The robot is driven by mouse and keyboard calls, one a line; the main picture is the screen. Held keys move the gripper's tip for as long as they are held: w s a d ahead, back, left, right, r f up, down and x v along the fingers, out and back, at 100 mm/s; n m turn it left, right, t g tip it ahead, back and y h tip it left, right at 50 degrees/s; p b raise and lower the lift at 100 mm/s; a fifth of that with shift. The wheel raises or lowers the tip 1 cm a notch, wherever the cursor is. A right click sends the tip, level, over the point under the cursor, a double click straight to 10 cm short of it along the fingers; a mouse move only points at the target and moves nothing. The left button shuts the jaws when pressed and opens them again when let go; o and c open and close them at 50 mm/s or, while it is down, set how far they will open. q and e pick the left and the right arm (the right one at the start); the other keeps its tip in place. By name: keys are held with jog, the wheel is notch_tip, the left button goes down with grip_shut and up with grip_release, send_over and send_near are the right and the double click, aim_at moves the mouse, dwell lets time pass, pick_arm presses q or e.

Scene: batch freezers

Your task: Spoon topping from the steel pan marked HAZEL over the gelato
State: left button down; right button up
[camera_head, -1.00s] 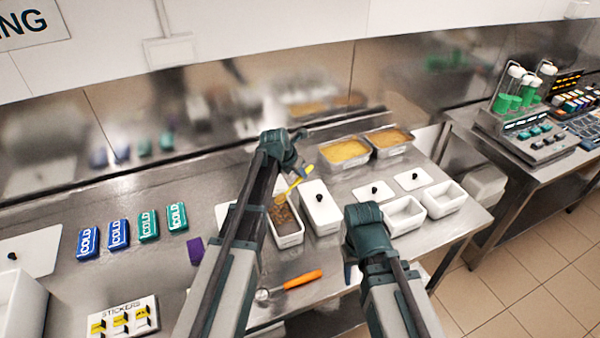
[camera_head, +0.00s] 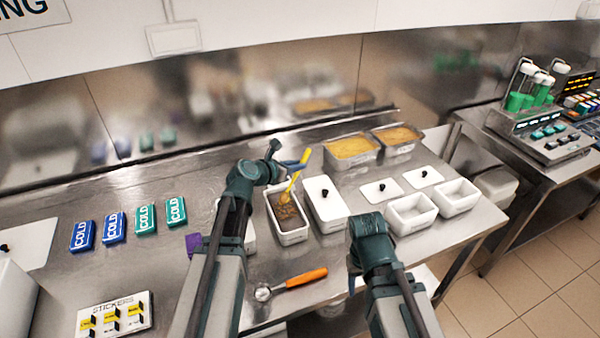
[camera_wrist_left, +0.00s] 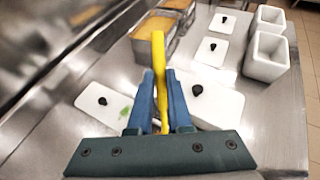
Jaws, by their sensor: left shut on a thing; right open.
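My left gripper (camera_head: 290,166) is shut on a yellow spoon (camera_head: 296,176), above the far end of a white tub (camera_head: 289,238) of brown gelato (camera_head: 289,214). The spoon slants down to the gelato; whether its tip touches is unclear. In the left wrist view, the spoon (camera_wrist_left: 158,62) stands between the blue fingers (camera_wrist_left: 162,105). Two steel pans of yellow-orange topping (camera_head: 351,147) (camera_head: 397,134) stand at the back; their labels are too small to read. My right gripper (camera_head: 353,280) is open and empty near the counter's front edge.
A lidded white tub (camera_head: 326,214) stands right of the gelato. Two empty white tubs (camera_head: 410,225) (camera_head: 457,207) and loose lids (camera_head: 381,190) lie further right. An orange-handled scoop (camera_head: 306,278) lies in front. COLD packs (camera_head: 145,220) and a STICKERS tray (camera_head: 115,317) are at left.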

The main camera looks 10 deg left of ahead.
pick_arm(q)
jog(key=shift+s+a+r+t+h+b, duration=0.2)
jog(key=shift+s+t+b, duration=0.25)
jog(key=shift+b, duration=0.15)
jog(key=shift+s+a+r+t+h+b, duration=0.1)
jog(key=shift+s+a+t+b, duration=0.1)
jog(key=shift+s+t+b, duration=0.35)
jog(key=s+t+b, duration=0.1)
jog(key=b, duration=0.1)
jog(key=s+a+t+h+b, duration=0.1)
jog(key=b, duration=0.1)
jog(key=shift+r+b, duration=0.25)
jog(key=shift+b, duration=0.15)
jog(key=shift+s+a+r+t+h+b, duration=0.25)
jog(key=shift+s+t+h+b, duration=0.1)
jog(key=shift+t+h+b, duration=0.3)
jog(key=shift+s+a+b, duration=0.1)
jog(key=shift+b, duration=0.2)
jog(key=shift+r, duration=0.15)
